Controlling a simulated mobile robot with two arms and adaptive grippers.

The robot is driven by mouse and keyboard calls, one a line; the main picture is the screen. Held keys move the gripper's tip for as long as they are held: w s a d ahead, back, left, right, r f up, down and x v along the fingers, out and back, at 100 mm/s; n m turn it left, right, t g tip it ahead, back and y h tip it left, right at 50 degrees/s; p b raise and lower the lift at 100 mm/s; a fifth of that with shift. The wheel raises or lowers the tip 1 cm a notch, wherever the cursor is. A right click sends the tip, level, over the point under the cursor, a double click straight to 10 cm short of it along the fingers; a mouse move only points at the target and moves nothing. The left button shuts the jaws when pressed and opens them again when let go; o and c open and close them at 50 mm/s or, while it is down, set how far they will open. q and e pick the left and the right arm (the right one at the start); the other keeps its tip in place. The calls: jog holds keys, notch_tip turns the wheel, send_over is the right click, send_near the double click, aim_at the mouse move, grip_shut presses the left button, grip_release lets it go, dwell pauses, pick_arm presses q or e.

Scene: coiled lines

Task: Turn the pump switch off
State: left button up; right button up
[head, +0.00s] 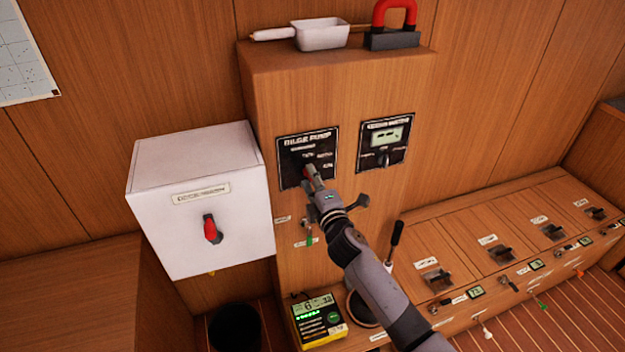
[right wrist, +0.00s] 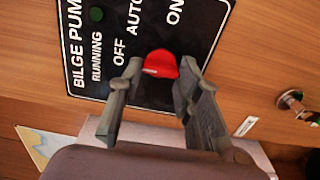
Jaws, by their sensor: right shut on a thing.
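The bilge pump panel (head: 291,150) is a black plate on the wooden cabinet front. In the right wrist view its panel (right wrist: 88,12) shows the words RUNNING, OFF, AUTO and ON. The red pump switch knob (right wrist: 161,62) sits below these words, with a pale mark on its left side. I cannot tell for sure which word it points to. My right gripper (head: 311,176) reaches the panel from below. In the right wrist view my right gripper (right wrist: 157,84) has one finger on each side of the knob and is shut on it. My left gripper is not in view.
A white box (head: 165,235) with a red handle (head: 211,229) stands left of the panel. A second black panel (head: 398,130) with a display is at the right. A white scoop (head: 322,35) lies on top of the cabinet. A green-lit meter (head: 318,322) stands below.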

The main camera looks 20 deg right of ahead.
dwell(0.3)
jog(key=o, duration=1.1)
jog(key=shift+o, duration=0.2)
jog(key=s, duration=1.2)
jog(key=shift+d, duration=0.2)
